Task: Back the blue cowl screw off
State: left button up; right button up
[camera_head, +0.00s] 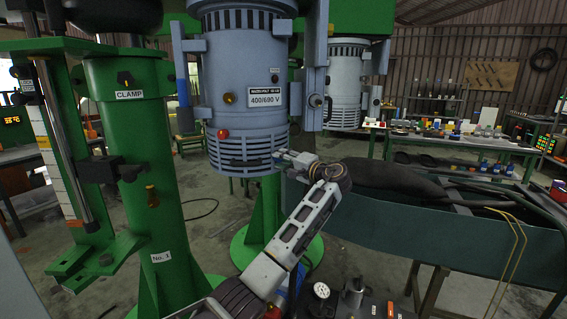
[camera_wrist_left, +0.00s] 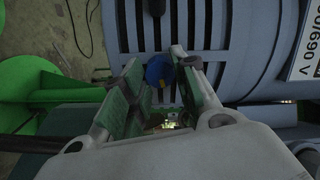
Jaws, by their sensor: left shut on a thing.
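The blue cowl screw (camera_wrist_left: 158,69) shows in the left wrist view as a round blue head in front of the slotted grey cowl. My left gripper (camera_wrist_left: 159,60) has its green-padded fingers on either side of the screw head and is shut on it. In the head view my left gripper (camera_head: 282,156) reaches the right side of the slotted cowl (camera_head: 238,164) at the bottom of the grey-blue motor (camera_head: 243,100). The screw is not discernible there, at the fingertips. My right gripper is not in view.
A green column (camera_head: 150,190) marked CLAMP stands at the left. A teal bench (camera_head: 400,222) with a dark bag-like object is at the right. A second grey motor (camera_head: 346,85) hangs behind. A pressure gauge (camera_head: 321,290) is at the bottom.

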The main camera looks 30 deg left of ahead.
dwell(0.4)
pick_arm(q)
jog(key=o, duration=1)
jog(key=shift+d, duration=0.15)
jog(key=v, duration=1.1)
jog(key=shift+s+d, duration=0.15)
jog(key=shift+d, duration=0.2)
